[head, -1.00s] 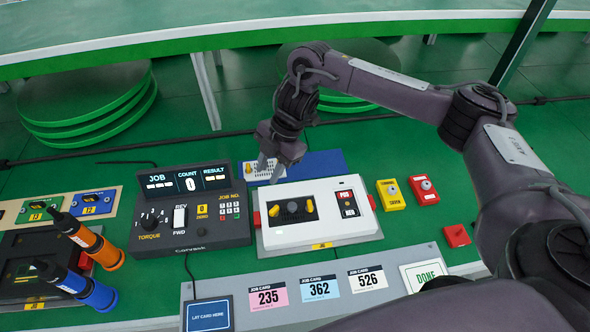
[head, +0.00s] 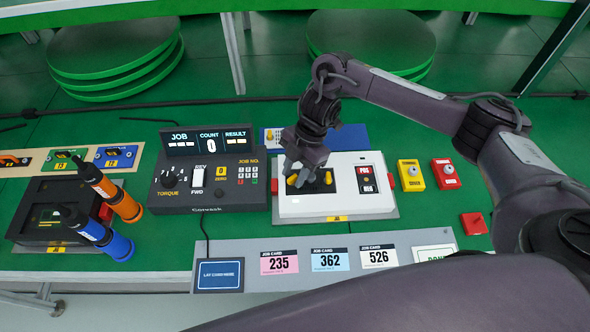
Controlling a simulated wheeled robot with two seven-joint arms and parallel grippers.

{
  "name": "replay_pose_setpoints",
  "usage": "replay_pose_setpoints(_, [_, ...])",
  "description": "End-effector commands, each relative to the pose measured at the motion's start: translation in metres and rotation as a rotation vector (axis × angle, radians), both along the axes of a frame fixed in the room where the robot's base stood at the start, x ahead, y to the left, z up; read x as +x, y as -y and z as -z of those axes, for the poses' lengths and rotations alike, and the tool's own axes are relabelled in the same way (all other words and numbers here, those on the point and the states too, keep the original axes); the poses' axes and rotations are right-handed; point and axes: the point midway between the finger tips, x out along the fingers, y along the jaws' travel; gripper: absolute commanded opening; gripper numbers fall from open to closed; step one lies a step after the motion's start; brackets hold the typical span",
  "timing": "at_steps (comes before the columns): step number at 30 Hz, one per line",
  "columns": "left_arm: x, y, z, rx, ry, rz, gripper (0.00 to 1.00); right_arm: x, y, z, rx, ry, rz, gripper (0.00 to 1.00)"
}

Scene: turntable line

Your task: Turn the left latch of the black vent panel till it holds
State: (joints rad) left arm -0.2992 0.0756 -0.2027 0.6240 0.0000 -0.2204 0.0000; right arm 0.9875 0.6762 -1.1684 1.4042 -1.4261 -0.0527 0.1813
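The black vent panel (head: 318,187) is set into the left part of the top of a white box (head: 345,203). It carries a yellow left latch (head: 292,181) and a yellow right latch (head: 328,178). My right gripper (head: 296,172) comes down from behind over the left part of the panel, its fingertips close to the left latch. The fingers look apart, with nothing seen held between them. They hide part of the panel, and I cannot tell whether they touch the latch. My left gripper is not in view.
A torque controller (head: 208,185) stands left of the box. Yellow (head: 410,174) and red (head: 446,173) button boxes stand to its right. Orange (head: 120,203) and blue (head: 112,242) screwdrivers are at the left. Job cards (head: 279,262) lie on a grey strip in front.

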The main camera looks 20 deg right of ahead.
Motion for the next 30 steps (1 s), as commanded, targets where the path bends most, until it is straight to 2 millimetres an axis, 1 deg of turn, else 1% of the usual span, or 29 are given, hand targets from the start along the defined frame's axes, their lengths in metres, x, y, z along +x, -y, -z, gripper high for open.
replay_pose_setpoints(2, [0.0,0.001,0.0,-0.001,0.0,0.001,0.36,0.0,0.0,0.0,0.0,0.0,0.001,0.31])
replay_pose_setpoints(9, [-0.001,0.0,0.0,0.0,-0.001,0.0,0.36,0.0,0.0,0.0,-0.001,0.0,0.001,0.0])
replay_pose_setpoints(16, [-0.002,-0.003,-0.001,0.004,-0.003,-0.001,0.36,0.0,0.0,-0.001,0.0,0.0,0.006,0.0])
replay_pose_setpoints(20, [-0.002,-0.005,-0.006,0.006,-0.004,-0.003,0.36,-0.001,0.001,-0.002,-0.002,-0.001,0.033,0.0])
replay_pose_setpoints(26, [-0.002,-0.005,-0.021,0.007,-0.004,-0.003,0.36,-0.002,0.001,-0.004,-0.001,-0.001,0.134,0.0])
replay_pose_setpoints(30, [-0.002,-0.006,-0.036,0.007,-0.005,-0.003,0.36,-0.004,0.002,-0.005,-0.002,-0.003,0.239,0.0])
